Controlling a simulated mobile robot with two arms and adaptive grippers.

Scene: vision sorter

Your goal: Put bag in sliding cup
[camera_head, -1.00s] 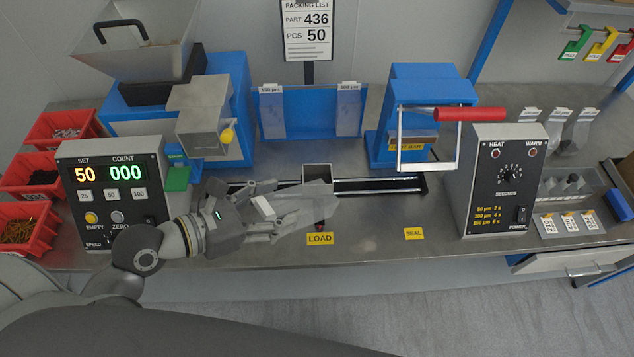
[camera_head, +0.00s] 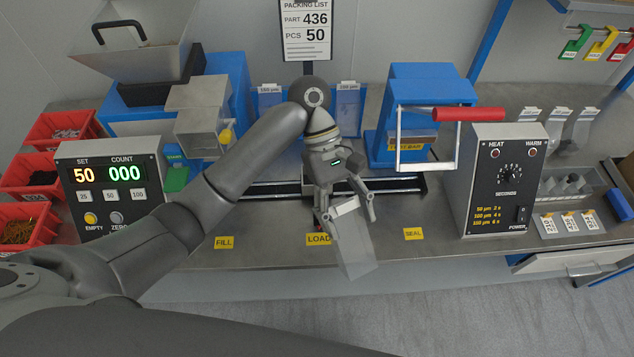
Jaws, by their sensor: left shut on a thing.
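My left gripper (camera_head: 346,210) is shut on a clear bag (camera_head: 352,248) by its white-edged top. The bag hangs down and tilts to the right, over the front of the table beside the yellow LOAD label (camera_head: 318,239). The sliding cup is hidden behind my left gripper and wrist; the black slide rail (camera_head: 400,185) shows on both sides of them. My right gripper does not show.
A counter box (camera_head: 115,185) and a blue filling machine (camera_head: 230,95) stand at the left. A blue sealer (camera_head: 430,85) with a red handle (camera_head: 468,114) and a heat control box (camera_head: 505,180) stand at the right. The front strip near the SEAL label (camera_head: 413,234) is clear.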

